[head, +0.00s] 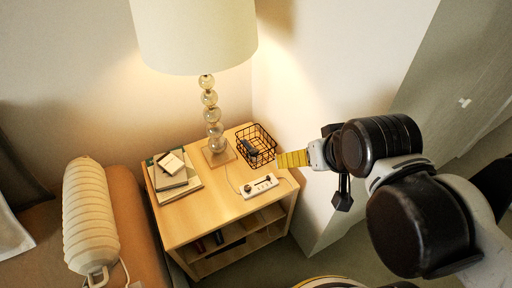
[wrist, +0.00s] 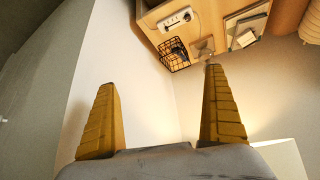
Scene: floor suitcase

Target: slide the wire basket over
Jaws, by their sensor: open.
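The black wire basket (head: 262,137) sits on the back right corner of the wooden nightstand, with a dark item inside it. In the wrist view the basket (wrist: 174,58) shows beyond my fingertips, toward the top. My gripper (head: 280,159) has yellow ridged fingers and appears just right of the basket in the head view. In the wrist view my gripper (wrist: 160,78) has its two fingers wide apart with nothing between them. It is apart from the basket.
On the nightstand (head: 222,185) stand a lamp (head: 213,130) with a glass-ball stem, a stack of books (head: 173,174) and a white power strip (head: 260,186) in front of the basket. Walls rise close behind and to the right. A ribbed white object (head: 88,215) is at left.

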